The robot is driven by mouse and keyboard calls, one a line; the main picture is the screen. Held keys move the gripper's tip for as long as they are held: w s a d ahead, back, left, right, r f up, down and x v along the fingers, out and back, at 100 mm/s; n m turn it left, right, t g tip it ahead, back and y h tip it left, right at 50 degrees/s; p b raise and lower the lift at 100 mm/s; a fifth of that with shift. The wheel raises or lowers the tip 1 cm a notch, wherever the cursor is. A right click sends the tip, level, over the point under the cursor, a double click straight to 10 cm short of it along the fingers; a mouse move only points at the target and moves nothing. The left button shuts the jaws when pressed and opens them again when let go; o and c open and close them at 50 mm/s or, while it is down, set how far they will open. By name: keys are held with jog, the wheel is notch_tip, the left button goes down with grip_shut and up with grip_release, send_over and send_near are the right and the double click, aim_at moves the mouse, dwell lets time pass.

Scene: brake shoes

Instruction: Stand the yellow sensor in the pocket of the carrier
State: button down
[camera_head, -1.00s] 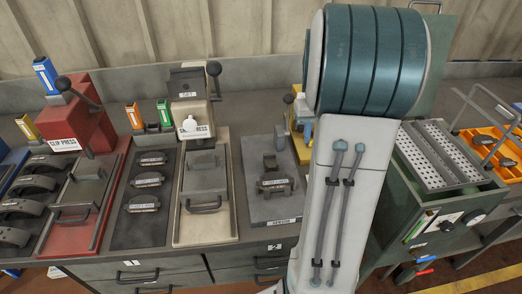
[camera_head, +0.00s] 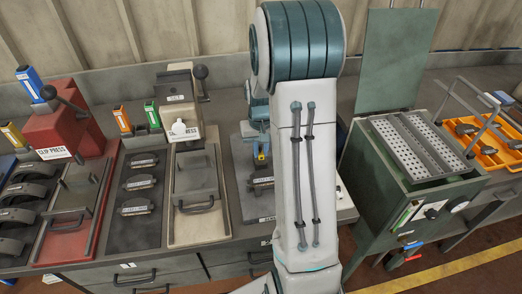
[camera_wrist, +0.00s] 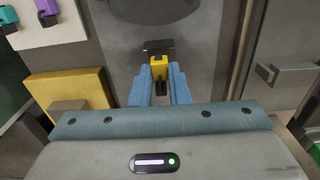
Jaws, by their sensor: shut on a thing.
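The yellow sensor (camera_wrist: 159,66) is between the two blue fingers of my gripper (camera_wrist: 160,88) in the wrist view, with its dark part toward me. In the head view my gripper (camera_head: 259,143) is over the grey sensor station (camera_head: 240,201), and a bit of the yellow sensor (camera_head: 262,158) shows below it. A dark part (camera_head: 261,182), which looks like the carrier, sits on this station, partly hidden by my arm. In the wrist view a dark bracket (camera_wrist: 157,46) lies just beyond the sensor. I cannot tell whether they touch; the pocket is not clear.
A yellow block (camera_wrist: 70,95) stands left of my gripper in the wrist view. The cream press (camera_head: 184,110) is left of the station in the head view. A green cabinet (camera_head: 415,190) with a perforated top and an orange tray (camera_head: 495,150) are to the right.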

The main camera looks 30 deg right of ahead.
jog(key=shift+f, duration=0.75)
